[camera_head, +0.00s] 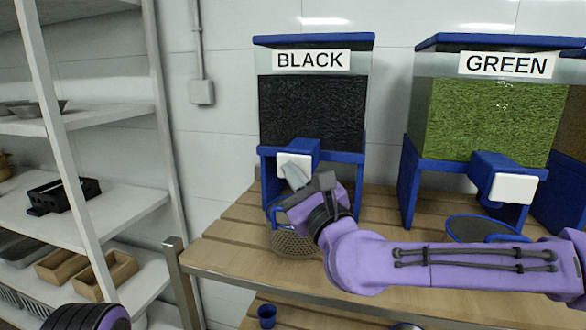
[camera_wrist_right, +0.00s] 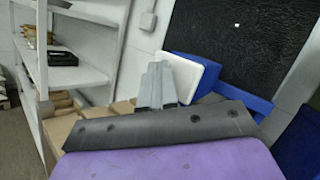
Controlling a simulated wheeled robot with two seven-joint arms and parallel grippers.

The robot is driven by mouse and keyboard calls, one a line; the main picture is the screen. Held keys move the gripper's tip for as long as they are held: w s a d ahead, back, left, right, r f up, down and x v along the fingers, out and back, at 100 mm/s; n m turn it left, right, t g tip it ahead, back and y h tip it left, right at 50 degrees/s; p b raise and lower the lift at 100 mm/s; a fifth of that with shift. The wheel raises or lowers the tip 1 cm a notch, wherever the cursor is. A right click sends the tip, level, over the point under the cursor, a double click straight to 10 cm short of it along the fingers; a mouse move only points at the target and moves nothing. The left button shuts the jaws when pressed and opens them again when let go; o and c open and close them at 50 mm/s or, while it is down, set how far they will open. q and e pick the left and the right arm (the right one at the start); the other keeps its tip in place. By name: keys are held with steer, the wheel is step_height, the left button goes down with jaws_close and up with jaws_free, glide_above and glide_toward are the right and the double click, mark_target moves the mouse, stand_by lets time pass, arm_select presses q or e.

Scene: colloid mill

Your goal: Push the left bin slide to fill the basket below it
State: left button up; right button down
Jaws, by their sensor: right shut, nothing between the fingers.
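The left bin (camera_head: 312,110), labelled BLACK, holds dark material behind a clear front, under a blue lid. Its slide has a white front plate (camera_head: 294,166) on a blue block (camera_head: 306,150) low on the bin; the plate also shows in the right wrist view (camera_wrist_right: 190,72). My right gripper (camera_head: 293,176) is shut and empty, its fingertips at the plate's lower edge; I cannot tell if they touch. A mesh basket (camera_head: 294,243) with a blue rim stands below the slide, partly hidden by my gripper; its contents are hidden. My left gripper is not in view.
The GREEN bin (camera_head: 488,120) stands to the right with its own white-plated slide (camera_head: 513,188) and a blue-rimmed basket (camera_head: 487,229) below. The slatted wooden table (camera_head: 225,250) carries both bins. A white shelf rack (camera_head: 100,215) stands at the left. A blue cup (camera_head: 267,315) sits lower down.

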steer(key=shift+w+d, duration=0.25)
steer(key=shift+w, duration=0.4)
stand_by(0.5)
stand_by(0.4)
steer(key=shift+s+a+b, duration=0.2)
steer(key=shift+s+a, duration=0.05)
steer(key=shift+s, duration=0.4)
steer(key=shift+s+a+b, duration=0.2)
steer(key=shift+s, duration=0.4)
steer(key=s, duration=0.1)
steer(key=s+a, duration=0.1)
steer(key=s, duration=0.1)
steer(key=s+b, duration=0.1)
steer(key=shift+s+a, duration=0.25)
steer(key=shift+s, duration=0.15)
stand_by(1.7)
